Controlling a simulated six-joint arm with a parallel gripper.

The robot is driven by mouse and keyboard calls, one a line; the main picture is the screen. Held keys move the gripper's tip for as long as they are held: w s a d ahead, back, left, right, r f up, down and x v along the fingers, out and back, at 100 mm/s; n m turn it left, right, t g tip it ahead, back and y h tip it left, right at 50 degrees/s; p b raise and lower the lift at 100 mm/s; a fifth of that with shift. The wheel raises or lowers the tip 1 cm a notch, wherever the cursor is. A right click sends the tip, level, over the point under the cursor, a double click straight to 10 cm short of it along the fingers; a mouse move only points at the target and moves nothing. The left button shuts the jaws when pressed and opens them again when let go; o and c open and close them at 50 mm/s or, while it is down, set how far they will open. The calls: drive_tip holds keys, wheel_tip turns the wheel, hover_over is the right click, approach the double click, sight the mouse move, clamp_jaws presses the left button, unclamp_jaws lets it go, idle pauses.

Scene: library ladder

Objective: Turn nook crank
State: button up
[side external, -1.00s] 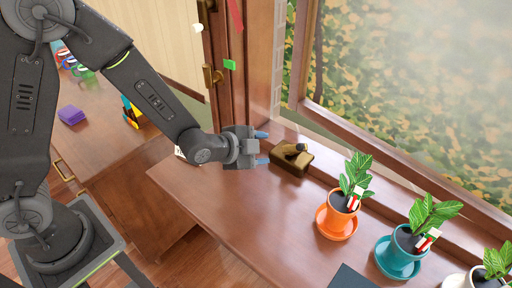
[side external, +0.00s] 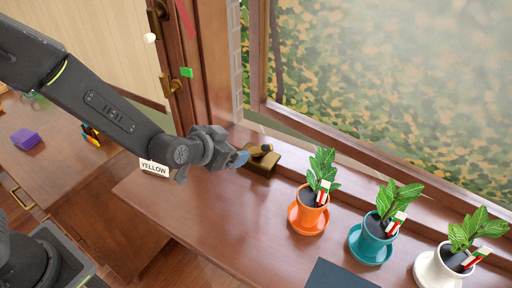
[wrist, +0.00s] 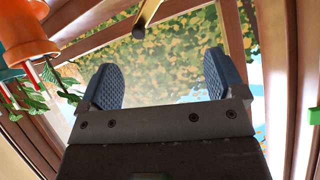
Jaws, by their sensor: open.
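The nook crank (side external: 262,158) is a small brass-coloured piece with a handle, set by the window sill at the back of the desk. My gripper (side external: 240,158) is just left of the crank in the side view, with its blue-padded fingers close to it. In the wrist view my gripper (wrist: 161,82) is open, with nothing between its two fingers. A brass bar of the crank (wrist: 147,17) shows above and ahead of the fingers there, apart from them. I cannot tell whether a finger touches the crank in the side view.
Potted plants stand along the sill: orange (side external: 309,215), teal (side external: 371,243) and white (side external: 440,268). A dark flat item (side external: 340,276) lies at the desk's front. A tilted window frame (side external: 345,146) is behind the crank. A YELLOW label (side external: 154,168) hangs left. The desk's middle (side external: 225,215) is clear.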

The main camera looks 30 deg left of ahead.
sight(259, 147)
drive_tip(key=shift+o, duration=0.7)
drive_tip(key=n, duration=0.4)
drive_tip(key=shift+w+d+r+y, duration=0.1)
drive_tip(key=shift+d+r+y, duration=0.2)
drive_tip(key=shift+d, duration=0.1)
drive_tip(key=n, duration=0.2)
drive_tip(key=shift+d+r+n+g, duration=0.15)
drive_tip(key=shift+d+n+g, duration=0.15)
drive_tip(key=shift+g, duration=0.1)
drive_tip(key=w+f+n, duration=0.1)
drive_tip(key=w+f, duration=0.2)
drive_tip(key=w+f+n, duration=0.1)
drive_tip(key=w+f, duration=0.1)
drive_tip(key=w, duration=0.2)
drive_tip(key=w+f+n, duration=0.1)
drive_tip(key=w+f, duration=0.2)
drive_tip(key=shift+w+d+f+g, duration=0.3)
drive_tip(key=shift+d, duration=0.1)
drive_tip(key=shift+c, duration=0.3)
drive_tip(key=c, duration=0.7)
